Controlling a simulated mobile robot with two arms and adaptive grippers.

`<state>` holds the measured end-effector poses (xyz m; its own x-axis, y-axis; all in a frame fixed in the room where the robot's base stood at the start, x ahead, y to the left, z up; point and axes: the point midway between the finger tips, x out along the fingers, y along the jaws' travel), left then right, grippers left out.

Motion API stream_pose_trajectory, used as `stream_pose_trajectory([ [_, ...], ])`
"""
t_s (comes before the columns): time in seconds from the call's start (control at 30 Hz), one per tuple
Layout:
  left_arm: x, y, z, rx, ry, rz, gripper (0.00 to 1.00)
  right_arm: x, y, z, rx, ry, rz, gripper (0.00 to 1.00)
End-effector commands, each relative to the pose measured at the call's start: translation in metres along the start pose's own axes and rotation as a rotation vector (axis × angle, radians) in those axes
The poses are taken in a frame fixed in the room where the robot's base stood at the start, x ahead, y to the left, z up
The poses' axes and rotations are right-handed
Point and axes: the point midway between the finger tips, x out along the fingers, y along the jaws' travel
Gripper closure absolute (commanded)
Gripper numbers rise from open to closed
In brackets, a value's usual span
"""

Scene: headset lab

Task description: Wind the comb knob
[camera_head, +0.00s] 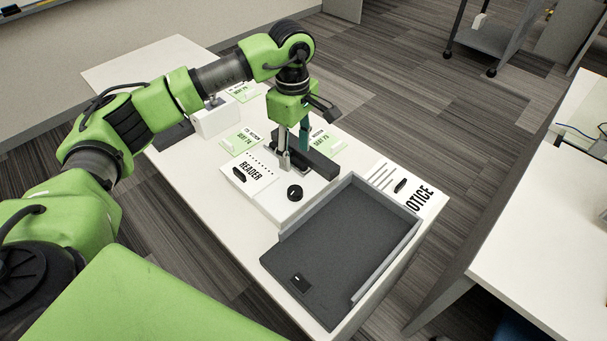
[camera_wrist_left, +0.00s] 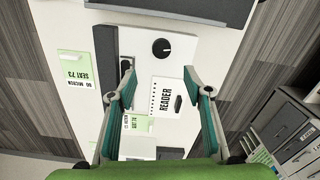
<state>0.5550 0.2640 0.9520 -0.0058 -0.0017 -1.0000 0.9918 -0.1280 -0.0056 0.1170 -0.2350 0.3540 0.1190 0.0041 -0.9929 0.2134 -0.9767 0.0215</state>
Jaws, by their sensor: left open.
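A round black knob (camera_head: 295,192) with a small white mark sits on top of the white reader box (camera_head: 273,204). It also shows in the left wrist view (camera_wrist_left: 161,47), ahead of the fingers, with a pale pointer line. I cannot tell for sure that it is the comb knob. My left gripper (camera_head: 293,152) is open and points down, behind the knob and over the far part of the box. My right gripper is not in view.
A dark grey tray (camera_head: 345,240) with raised walls lies at the near right of the table. A dark block (camera_head: 317,160) stands close beside the gripper. Green-and-white seat cards and a notice card (camera_head: 420,200) lie around the box. Another white table stands at right.

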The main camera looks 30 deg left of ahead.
Motion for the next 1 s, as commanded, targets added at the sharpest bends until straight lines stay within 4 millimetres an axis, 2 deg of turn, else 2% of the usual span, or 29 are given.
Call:
stream_pose_trajectory([
  [0.17, 0.01, -0.001, -0.002, -0.001, 0.004, -0.004, 0.54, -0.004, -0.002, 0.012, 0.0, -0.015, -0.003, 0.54],
  [0.3, 0.033, -0.002, -0.001, -0.001, 0.003, -0.007, 0.54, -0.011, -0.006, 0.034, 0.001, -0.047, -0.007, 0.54],
  [0.4, 0.054, -0.002, -0.001, -0.001, 0.002, -0.007, 0.54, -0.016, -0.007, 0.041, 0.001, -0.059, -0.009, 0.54],
  [0.57, 0.089, -0.002, -0.001, -0.001, 0.003, -0.006, 0.54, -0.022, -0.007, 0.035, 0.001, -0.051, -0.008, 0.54],
  [0.7, 0.113, -0.001, -0.001, -0.001, 0.002, -0.004, 0.54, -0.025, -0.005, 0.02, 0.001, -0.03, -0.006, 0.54],
  [0.8, 0.126, 0.0, -0.001, -0.001, 0.001, -0.002, 0.54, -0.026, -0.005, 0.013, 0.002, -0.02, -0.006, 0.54],
  [1.0, 0.137, 0.0, -0.001, 0.0, 0.002, 0.0, 0.54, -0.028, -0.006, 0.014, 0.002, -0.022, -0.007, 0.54],
])
